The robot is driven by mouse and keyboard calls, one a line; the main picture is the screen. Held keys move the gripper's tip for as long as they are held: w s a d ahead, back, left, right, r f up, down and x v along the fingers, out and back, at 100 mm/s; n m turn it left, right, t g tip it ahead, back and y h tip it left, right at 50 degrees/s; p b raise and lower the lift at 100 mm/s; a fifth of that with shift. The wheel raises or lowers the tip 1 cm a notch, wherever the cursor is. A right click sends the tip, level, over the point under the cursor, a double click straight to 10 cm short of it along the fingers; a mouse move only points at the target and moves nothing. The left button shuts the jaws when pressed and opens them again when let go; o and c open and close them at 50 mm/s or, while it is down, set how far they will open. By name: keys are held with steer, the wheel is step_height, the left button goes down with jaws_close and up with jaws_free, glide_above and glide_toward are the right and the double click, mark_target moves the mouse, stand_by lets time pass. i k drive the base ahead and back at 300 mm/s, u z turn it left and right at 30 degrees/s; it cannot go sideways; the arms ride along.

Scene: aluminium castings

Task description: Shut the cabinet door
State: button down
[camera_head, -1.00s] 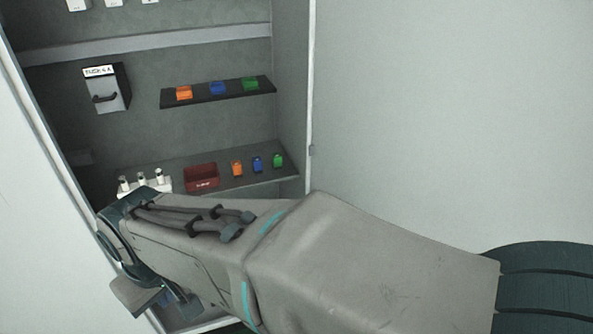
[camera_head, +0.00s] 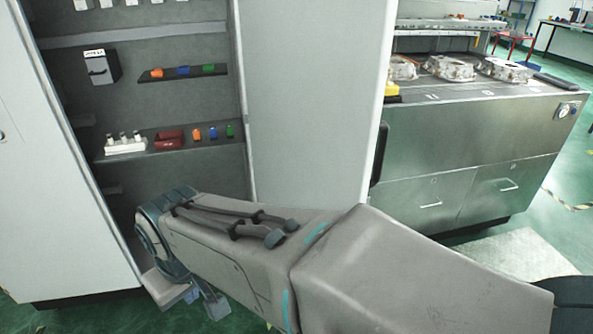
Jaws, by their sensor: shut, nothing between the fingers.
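The cabinet (camera_head: 110,38) stands at the left with its grey inside in view. Its door (camera_head: 312,100) stands open at the right of the opening, a broad pale panel. A dark upright handle (camera_head: 379,154) sits at the door's far right edge. My arm crosses the lower middle in front of the door's lower part and hides it. My gripper (camera_head: 190,296) is at the lower left, below the wrist and in front of the cabinet's lower part. It is shut and empty, partly hidden by my arm, and well left of the handle.
Cabinet shelves hold a red bin (camera_head: 169,139), a white rack (camera_head: 125,144) and several small coloured items. Right of the door stands a metal workbench (camera_head: 470,130) with drawers and castings (camera_head: 452,68) on top. Green floor (camera_head: 555,225) shows at the right.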

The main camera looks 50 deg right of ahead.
mark_target(316, 72)
steer(key=k, duration=0.35)
steer(key=u, duration=0.75)
steer(key=k, duration=2.65)
steer(key=z, duration=1.3)
steer(key=i, duration=0.85)
steer(key=u, duration=0.55)
